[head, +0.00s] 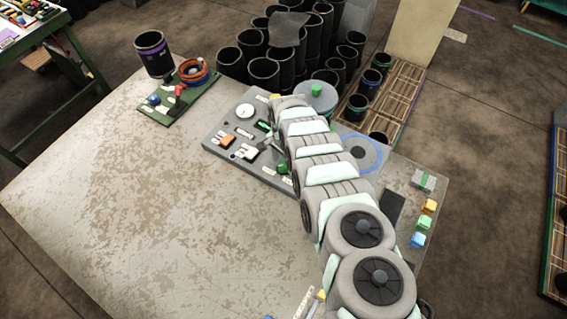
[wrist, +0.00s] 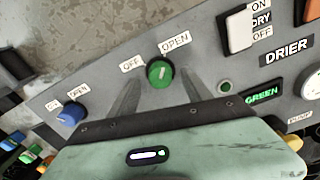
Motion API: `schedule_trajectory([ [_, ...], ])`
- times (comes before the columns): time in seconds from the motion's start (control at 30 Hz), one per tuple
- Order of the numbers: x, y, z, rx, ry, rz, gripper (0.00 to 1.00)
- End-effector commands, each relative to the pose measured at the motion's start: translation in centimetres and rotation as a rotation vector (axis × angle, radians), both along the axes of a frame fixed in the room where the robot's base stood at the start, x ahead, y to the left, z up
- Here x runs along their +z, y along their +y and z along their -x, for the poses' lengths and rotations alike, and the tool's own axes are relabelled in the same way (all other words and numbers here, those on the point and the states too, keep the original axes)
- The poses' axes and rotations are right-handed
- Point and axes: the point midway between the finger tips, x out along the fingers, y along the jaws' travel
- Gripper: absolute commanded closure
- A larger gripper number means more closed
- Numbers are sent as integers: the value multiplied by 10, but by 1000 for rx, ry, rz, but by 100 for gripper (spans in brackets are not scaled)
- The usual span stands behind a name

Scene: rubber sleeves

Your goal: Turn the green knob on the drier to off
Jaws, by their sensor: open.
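The green knob (wrist: 160,73) is a round knob on the grey drier panel (wrist: 205,68) in the wrist view. Its OFF label (wrist: 132,63) is at its upper left and its OPEN label (wrist: 175,42) at its upper right. A small pale mark shows on the knob; I cannot tell exactly which label it points to. My gripper (wrist: 159,82) is open, one finger on each side of the knob, with gaps showing between fingers and knob. In the head view the green knob (head: 282,168) shows beside my arm, which hides part of the panel.
A blue knob (wrist: 70,115) sits left of the green knob. The worn table (head: 150,215) is clear left of the panel. Black sleeves (head: 265,72) stand behind.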

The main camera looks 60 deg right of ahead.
Motion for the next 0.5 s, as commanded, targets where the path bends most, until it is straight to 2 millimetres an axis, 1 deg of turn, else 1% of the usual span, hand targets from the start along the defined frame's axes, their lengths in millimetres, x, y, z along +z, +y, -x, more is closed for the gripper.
schedule_trajectory([
  [0.03, -6, -1, -1, 0, -3, 4, 42],
  [0.2, -15, -1, 0, -1, -1, 3, 42],
  [0.5, -16, -1, 0, -1, 0, 3, 42],
])
